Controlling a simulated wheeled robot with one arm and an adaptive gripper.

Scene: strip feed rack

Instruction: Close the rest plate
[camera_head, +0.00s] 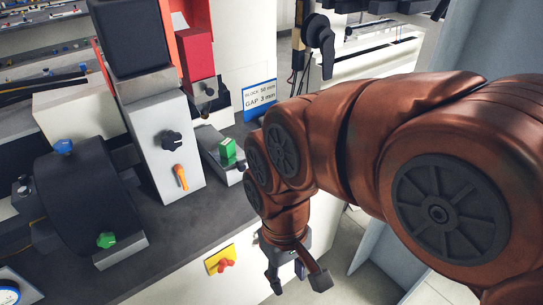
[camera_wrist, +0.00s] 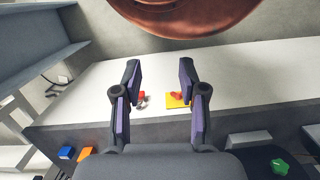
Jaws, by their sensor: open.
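I cannot tell which part is the rest plate. The strip feed rack stands on a dark bench top (camera_head: 185,228). It has a grey upright block (camera_head: 160,135) with a black knob (camera_head: 171,140) and an orange lever (camera_head: 180,177). A small grey unit with a green knob (camera_head: 227,148) sits to its right, partly behind my arm. My gripper (camera_head: 297,278) is open and empty, hanging beyond the bench's right edge. In the wrist view its two fingers (camera_wrist: 160,85) are apart, with the white bench front beyond them.
A yellow plate with a red knob (camera_head: 221,260) is on the bench front, left of my gripper; the wrist view shows it too (camera_wrist: 177,100). A black drum (camera_head: 85,195) with a green knob (camera_head: 106,240) stands at left. A sign (camera_head: 260,94) reads block 50 mm, gap 3 mm.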

